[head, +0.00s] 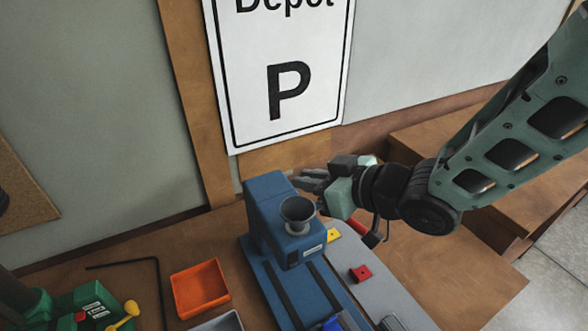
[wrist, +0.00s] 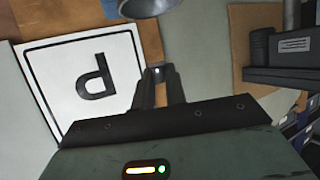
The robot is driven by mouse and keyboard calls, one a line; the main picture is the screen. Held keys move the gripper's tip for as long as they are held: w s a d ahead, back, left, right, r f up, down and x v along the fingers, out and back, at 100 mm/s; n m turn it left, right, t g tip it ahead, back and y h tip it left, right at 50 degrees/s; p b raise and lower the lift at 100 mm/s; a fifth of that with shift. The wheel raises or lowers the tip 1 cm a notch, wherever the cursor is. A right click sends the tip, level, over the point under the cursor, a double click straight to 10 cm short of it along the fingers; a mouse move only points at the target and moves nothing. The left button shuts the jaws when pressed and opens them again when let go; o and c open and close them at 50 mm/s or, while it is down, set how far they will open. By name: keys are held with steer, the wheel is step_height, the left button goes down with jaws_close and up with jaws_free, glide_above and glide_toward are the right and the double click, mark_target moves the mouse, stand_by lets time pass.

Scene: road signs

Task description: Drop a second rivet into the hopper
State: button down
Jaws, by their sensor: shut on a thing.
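The hopper (head: 298,212) is a grey funnel on top of a blue machine (head: 267,200). Its rim also shows at the top of the wrist view (wrist: 150,7). My gripper (head: 312,180) is just behind and above the hopper in the head view, with its fingers pointing left. In the wrist view my gripper (wrist: 158,72) is shut on a tiny grey rivet (wrist: 157,71) at the fingertips, mostly hidden by them. The rivet cannot be made out in the head view, and the inside of the hopper's lower part is hidden.
An orange tray (head: 200,288) and a grey tray (head: 218,322) stand left of the machine. A white sign (head: 285,85) is on the wall behind. A green device (head: 92,308) is at lower left.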

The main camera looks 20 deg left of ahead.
mark_target(310, 217)
steer(key=shift+f+b, duration=1.75)
steer(key=shift+f, duration=1.2)
steer(key=c, duration=1.3)
jaws_free()
steer(key=shift+c, duration=0.2)
steer(key=shift+d, duration=0.15)
steer(key=b+v, duration=0.7)
steer(key=v, duration=1)
steer(key=shift+d, duration=0.15)
